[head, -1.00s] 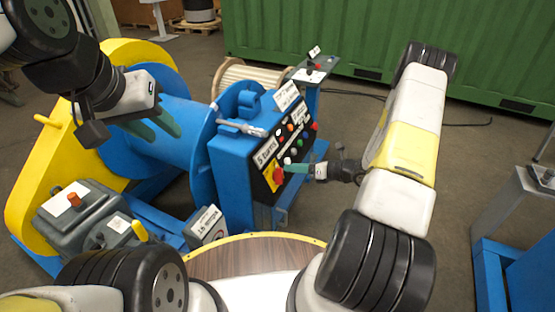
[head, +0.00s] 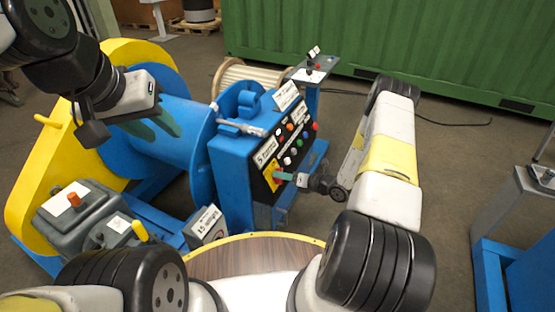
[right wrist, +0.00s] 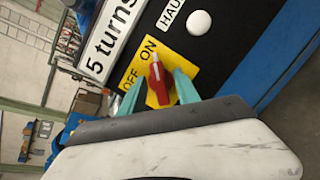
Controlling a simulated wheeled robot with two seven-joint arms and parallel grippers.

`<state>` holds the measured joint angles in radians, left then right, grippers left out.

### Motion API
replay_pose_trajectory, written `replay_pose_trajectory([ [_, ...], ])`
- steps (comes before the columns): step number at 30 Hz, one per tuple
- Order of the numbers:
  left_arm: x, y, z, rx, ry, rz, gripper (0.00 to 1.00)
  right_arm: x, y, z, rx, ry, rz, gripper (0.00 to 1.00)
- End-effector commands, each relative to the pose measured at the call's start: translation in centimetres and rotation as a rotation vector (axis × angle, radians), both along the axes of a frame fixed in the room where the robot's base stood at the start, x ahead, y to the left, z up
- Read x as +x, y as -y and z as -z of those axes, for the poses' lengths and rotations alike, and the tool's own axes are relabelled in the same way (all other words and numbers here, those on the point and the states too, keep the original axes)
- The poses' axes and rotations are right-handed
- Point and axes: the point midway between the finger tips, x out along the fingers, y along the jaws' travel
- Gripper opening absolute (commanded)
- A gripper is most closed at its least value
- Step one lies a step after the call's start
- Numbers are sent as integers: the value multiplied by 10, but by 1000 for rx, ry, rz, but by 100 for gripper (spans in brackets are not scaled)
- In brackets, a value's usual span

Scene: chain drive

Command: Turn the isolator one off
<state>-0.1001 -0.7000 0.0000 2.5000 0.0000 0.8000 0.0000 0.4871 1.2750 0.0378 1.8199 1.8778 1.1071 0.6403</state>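The isolator is a red handle (right wrist: 158,82) on a yellow plate (right wrist: 182,52) marked OFF and ON, on the black sloping panel of the blue cabinet. Its white-marked end points to ON. No "one" label on it is readable. In the right wrist view my right gripper (right wrist: 160,88) has its teal fingers on either side of the red handle, with gaps showing. In the head view the right gripper (head: 287,177) is at the panel's lower corner and hides much of the handle. My left gripper (head: 155,128) is open and empty, above the blue drum.
The panel has several coloured buttons (head: 290,127) beyond the handle, and a white button (right wrist: 199,22) lies close by. A "5 turns" sign (right wrist: 117,38) is beside the plate.

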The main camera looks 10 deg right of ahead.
Motion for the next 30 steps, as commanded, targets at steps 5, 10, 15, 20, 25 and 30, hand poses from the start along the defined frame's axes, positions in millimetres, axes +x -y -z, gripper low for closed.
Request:
replay_pose_trajectory([
  [5, 0, 0, 0, 0, 0, 0, 36, 0, 0, 0, 0, 0, 0, 36],
  [10, 0, 0, 0, 0, 0, 0, 36, 0, 0, 0, 0, 0, 0, 3],
  [15, 0, 0, 0, 0, 0, 0, 36, 0, 0, 0, 0, 0, 0, 0],
  [20, 0, 0, 0, 0, 0, 0, 36, 0, 1, 0, -6, 8, -5, 0],
  [25, 0, 0, 0, 0, 0, 0, 36, 0, 1, 0, -31, 46, -28, 0],
  [30, 0, 0, 0, 0, 0, 0, 36, 0, 1, 1, -85, 124, -74, 0],
])
